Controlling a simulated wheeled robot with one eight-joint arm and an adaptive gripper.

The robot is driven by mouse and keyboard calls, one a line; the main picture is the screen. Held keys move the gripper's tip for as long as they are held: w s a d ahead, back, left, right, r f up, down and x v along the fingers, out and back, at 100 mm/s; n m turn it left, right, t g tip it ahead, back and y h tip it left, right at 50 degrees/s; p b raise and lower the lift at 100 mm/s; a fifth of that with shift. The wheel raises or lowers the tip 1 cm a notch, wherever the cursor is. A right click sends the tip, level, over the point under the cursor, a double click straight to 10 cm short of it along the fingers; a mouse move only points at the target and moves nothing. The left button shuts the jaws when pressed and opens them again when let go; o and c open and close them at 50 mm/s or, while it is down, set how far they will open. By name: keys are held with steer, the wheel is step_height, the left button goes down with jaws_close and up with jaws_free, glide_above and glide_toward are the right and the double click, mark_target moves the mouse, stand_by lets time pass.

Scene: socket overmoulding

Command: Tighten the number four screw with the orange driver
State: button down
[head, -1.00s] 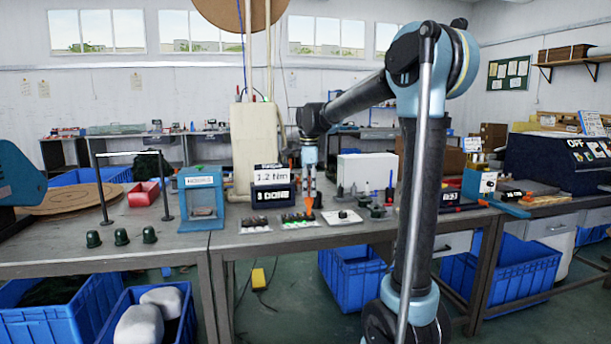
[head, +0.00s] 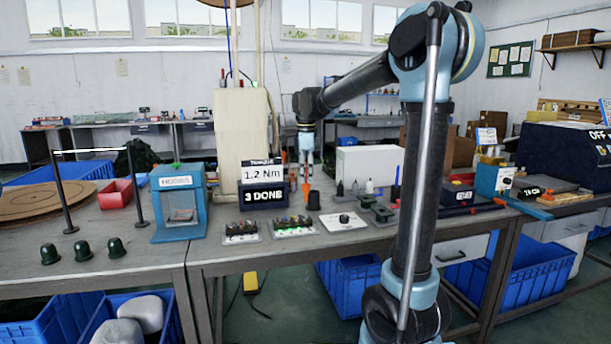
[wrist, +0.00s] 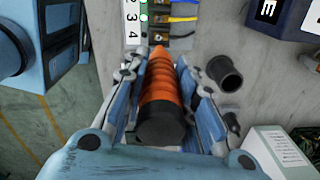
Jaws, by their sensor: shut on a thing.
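My gripper (head: 306,150) is shut on the orange driver (wrist: 160,92), whose black end faces the wrist camera. The driver also shows in the head view (head: 306,185), pointing down above the bench. In the wrist view its tapered front end is beside the number 4 on the white strip of the terminal block (wrist: 133,22). Green marks show near the numbers 2 and 3. In the head view the block (head: 293,226) lies below the driver. The display (head: 263,196) reads "1.2 Nm" and "3 DONE".
A dark open cup (wrist: 224,72) stands right of the driver. Another block (head: 240,232) lies to the left, and a white plate with a black knob (head: 343,222) to the right. The blue booth (head: 178,205) and a white box (head: 368,168) stand nearby.

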mark_target(306, 190)
steer(key=shift+f, duration=0.1)
steer(key=shift+f, duration=3.1)
steer(key=shift+s+f, duration=0.1)
steer(key=shift+f, duration=0.4)
stand_by(2.3)
steer(key=shift+r, duration=2.5)
